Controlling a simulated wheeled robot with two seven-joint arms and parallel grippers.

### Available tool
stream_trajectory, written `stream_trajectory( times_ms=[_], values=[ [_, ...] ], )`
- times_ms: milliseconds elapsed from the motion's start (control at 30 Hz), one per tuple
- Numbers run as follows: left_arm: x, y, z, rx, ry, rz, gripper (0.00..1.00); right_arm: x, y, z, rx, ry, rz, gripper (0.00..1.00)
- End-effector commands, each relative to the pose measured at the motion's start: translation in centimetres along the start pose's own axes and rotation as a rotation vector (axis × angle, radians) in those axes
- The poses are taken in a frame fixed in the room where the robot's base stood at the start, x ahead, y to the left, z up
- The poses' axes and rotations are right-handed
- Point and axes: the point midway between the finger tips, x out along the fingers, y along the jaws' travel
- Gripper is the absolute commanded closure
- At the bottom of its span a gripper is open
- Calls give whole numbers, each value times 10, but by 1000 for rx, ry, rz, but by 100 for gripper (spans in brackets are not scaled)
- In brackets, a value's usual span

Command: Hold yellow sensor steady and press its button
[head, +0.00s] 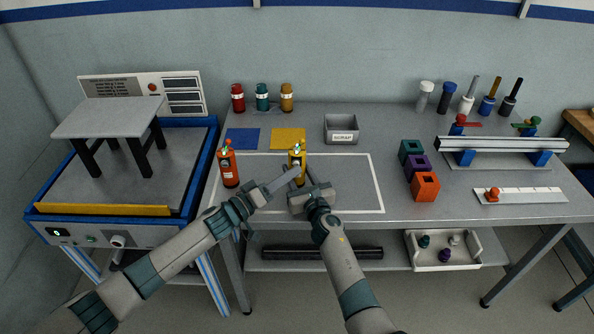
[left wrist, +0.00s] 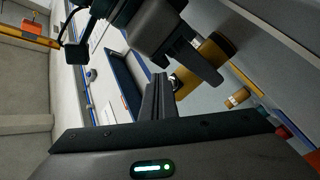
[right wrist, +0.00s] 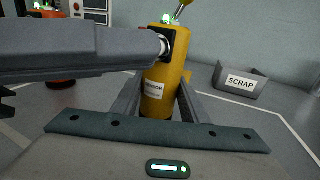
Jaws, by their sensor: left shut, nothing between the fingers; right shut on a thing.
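The yellow sensor (head: 298,160) stands upright on the grey table inside the white outline. In the right wrist view the yellow sensor (right wrist: 168,75) is between the fingers of my right gripper (right wrist: 158,105), which is shut on it low on its body. My left gripper (head: 296,172) is shut and empty. Its fingers reach in from the left, and in the right wrist view they end at the dark button housing (right wrist: 160,42) on the sensor's side. The left wrist view shows the fingertips (left wrist: 160,80) close to the yellow body (left wrist: 190,85). I cannot tell whether the button is pressed in.
An orange sensor (head: 229,166) stands to the left. A blue mat (head: 243,138), a yellow mat (head: 288,135) and a scrap bin (head: 341,130) lie behind. Coloured blocks (head: 425,187) stand right. A test machine (head: 120,180) stands at far left.

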Motion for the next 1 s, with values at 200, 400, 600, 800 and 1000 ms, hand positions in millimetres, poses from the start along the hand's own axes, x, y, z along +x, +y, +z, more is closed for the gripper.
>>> stream_trajectory(
  times_ms=[200, 400, 600, 800, 1000],
  values=[
    [0, 0, 0, -1, 0, 0, 100, 0, 0, 0, 0, 0, 0, 86],
    [-6, 3, 5, -3, 0, -1, 100, 0, 0, 0, 0, 0, 0, 86],
    [-17, 12, 13, -2, 0, 0, 100, 0, 0, 0, 0, 0, 0, 86],
    [-28, 20, 21, -2, 0, 0, 100, 0, 0, 0, 0, 0, 0, 86],
    [-39, 28, 29, -3, 0, -1, 100, 0, 0, 0, 0, 0, 0, 86]
  ],
)
